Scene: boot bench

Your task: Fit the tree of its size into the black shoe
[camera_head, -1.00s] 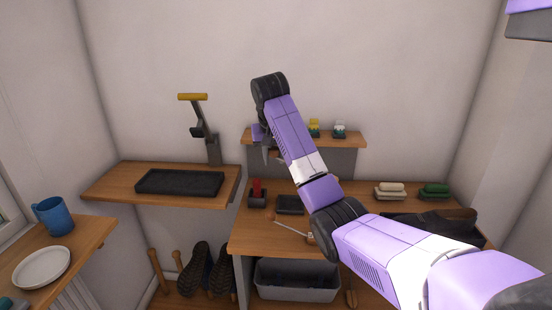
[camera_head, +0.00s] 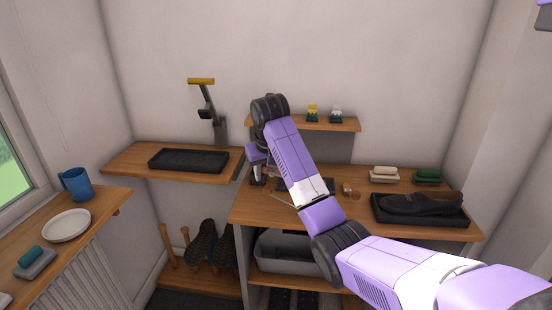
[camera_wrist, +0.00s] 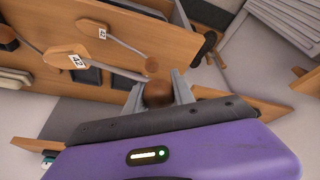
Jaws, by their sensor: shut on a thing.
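A black shoe (camera_head: 425,203) lies in a dark tray on the right of the bench in the head view. In the wrist view my gripper (camera_wrist: 158,95) is shut on the round brown heel knob (camera_wrist: 158,92) of a shoe tree. That tree's wooden front (camera_wrist: 62,57) carries a tag reading 42, and a thin rod runs from it towards the knob. A second shoe tree (camera_wrist: 82,27) lies beside it with a tag I cannot read surely; its knob (camera_wrist: 152,64) is free. In the head view my gripper (camera_head: 257,178) is low over the bench's left end, partly hidden.
The bench (camera_head: 300,215) has a small shelf (camera_head: 290,123) behind it with little bottles. Cream and green brushes (camera_head: 384,174) stand behind the shoe tray. A boot-jack shelf (camera_head: 125,162) with a black tray is at left. A grey bin (camera_head: 285,250) and boots are below.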

